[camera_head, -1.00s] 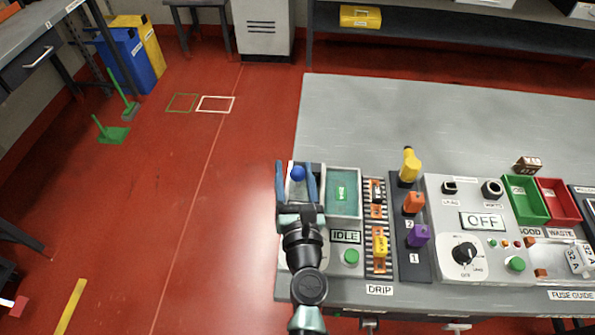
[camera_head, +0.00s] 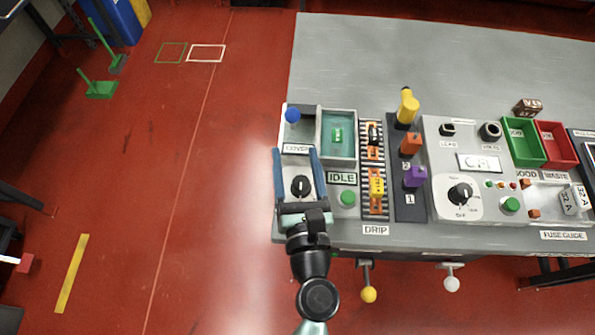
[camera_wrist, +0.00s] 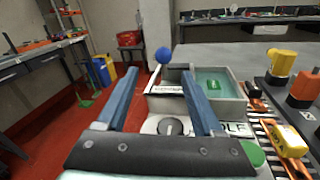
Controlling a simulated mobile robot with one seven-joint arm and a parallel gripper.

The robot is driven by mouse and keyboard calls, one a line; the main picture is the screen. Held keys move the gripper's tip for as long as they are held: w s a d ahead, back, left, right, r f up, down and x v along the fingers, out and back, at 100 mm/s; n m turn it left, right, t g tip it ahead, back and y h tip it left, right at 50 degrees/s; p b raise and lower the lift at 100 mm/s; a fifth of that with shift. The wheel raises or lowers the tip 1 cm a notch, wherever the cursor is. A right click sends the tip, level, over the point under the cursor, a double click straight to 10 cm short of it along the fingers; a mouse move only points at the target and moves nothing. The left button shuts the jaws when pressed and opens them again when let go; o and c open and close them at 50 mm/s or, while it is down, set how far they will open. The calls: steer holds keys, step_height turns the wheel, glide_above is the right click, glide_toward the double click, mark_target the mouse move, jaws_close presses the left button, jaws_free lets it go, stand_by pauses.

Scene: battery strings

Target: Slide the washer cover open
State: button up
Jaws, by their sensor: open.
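The washer (camera_head: 336,161) stands at the left end of the bench. Its right compartment shows teal liquid with a green piece (camera_head: 337,135) in it. Its left part is pale grey, with a COVER label (camera_head: 297,149) along its front and a blue ball knob (camera_head: 292,116) near the back left. The knob also shows in the wrist view (camera_wrist: 163,55). I cannot tell how far the cover is slid. My gripper (camera_head: 296,151) is open and empty, its blue fingers on either side of the black dial (camera_head: 301,186). The knob lies beyond the fingertips.
An IDLE sign (camera_head: 341,178) and green button (camera_head: 347,198) are just right of my gripper. The DRIP rack (camera_head: 374,213) and a row of yellow, orange and purple handles (camera_head: 411,145) stand farther right. The bench behind the washer is clear.

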steer(key=shift+v, duration=1.3)
